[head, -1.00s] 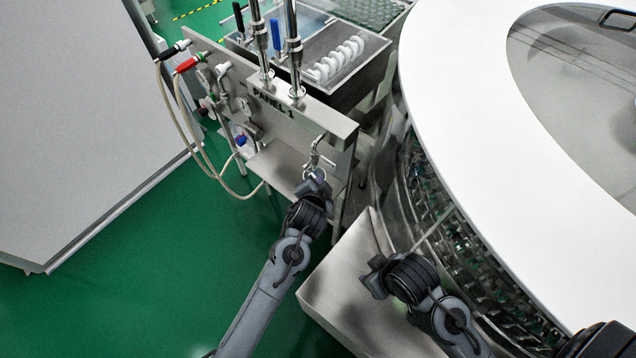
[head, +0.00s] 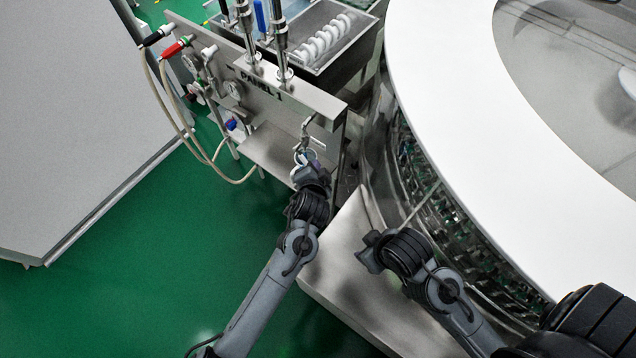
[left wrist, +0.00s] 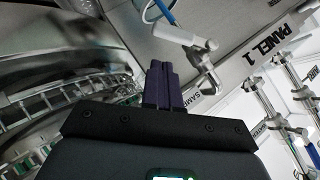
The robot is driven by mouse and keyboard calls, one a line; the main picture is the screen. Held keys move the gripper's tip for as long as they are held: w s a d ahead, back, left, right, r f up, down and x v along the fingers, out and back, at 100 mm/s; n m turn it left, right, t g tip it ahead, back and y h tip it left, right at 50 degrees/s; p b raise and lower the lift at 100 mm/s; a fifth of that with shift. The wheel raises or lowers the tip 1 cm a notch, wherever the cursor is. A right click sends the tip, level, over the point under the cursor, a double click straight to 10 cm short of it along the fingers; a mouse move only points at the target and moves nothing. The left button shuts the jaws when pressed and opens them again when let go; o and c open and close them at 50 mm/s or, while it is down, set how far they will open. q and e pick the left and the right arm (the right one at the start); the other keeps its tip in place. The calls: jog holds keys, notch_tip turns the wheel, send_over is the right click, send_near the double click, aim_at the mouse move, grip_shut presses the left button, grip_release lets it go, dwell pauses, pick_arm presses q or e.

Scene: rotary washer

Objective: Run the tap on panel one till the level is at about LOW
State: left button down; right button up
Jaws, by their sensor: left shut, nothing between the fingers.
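Panel one (head: 318,97) stands upright left of the big round washer, with its PANEL 1 label facing me; the label also shows in the left wrist view (left wrist: 280,36). A metal tap (head: 306,128) sticks out at the panel's right end; in the left wrist view the tap (left wrist: 192,42) is just beyond my fingers, with a blue tube near it. My left gripper (head: 306,160) is shut and empty, close below the tap; contact cannot be told. Its dark fingers (left wrist: 160,84) are together. My right gripper (head: 368,252) is apart from the panel, its jaws unclear. No LOW mark is readable.
The round washer (head: 440,120) with its white rim fills the right. A metal step or box (head: 340,270) lies below my grippers. Pale hoses (head: 172,110) hang at the panel's left. A grey cabinet (head: 70,130) stands at left, with open green floor between.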

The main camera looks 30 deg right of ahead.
pick_arm(q)
jog(key=s+d+p+v, duration=0.1)
jog(key=v, duration=0.9)
jog(key=shift+s+a, duration=0.2)
dwell(6.8)
